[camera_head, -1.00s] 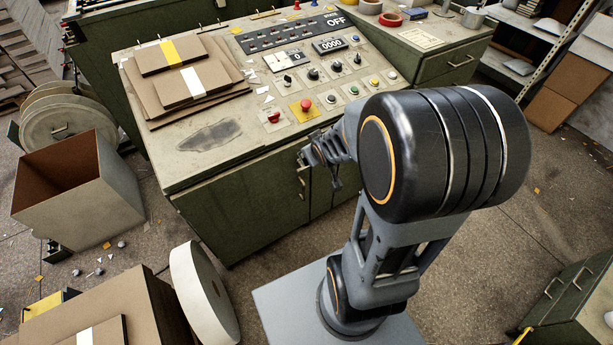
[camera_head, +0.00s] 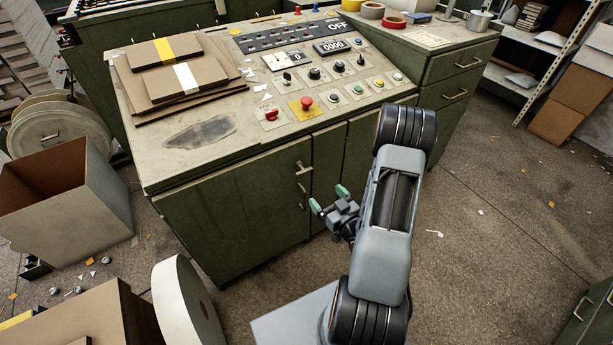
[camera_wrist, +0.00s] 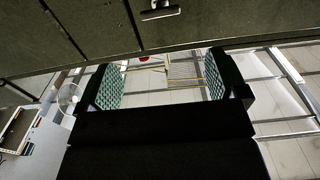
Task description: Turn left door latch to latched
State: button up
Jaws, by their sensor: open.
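The left cabinet door (camera_head: 235,220) is a green panel on the front of the console and looks closed. A small metal latch handle (camera_head: 304,168) sits near its upper right edge, with its bar lying roughly sideways. A metal handle (camera_wrist: 160,12) on a green panel shows at the top of the wrist view; I cannot tell for certain that it is the same latch. My gripper (camera_head: 329,198) is open and empty, its green-padded fingers in front of the cabinet, below and right of the latch and apart from it. The wrist view shows both fingers spread (camera_wrist: 165,82).
The console top (camera_head: 210,133) carries brown boards (camera_head: 180,80), a red button (camera_head: 306,103) and several knobs. A narrower green door (camera_head: 328,170) lies right of the left door. An open box (camera_head: 65,195) and a white roll (camera_head: 190,305) stand at left. Floor at right is mostly clear.

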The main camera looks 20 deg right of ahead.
aim_at(306, 172)
jog(key=shift+w+a+b, duration=0.25)
jog(key=shift+w+b, duration=1.2)
jog(key=shift+w, duration=0.6)
jog(key=shift+w+a+b, duration=0.25)
jog(key=shift+w+b, duration=1.25)
jog(key=shift+w, duration=0.55)
jog(key=shift+w+a+b, duration=0.25)
jog(key=shift+w+b, duration=1.2)
jog(key=shift+w, duration=0.6)
jog(key=c, duration=0.9)
jog(key=shift+c, duration=0.2)
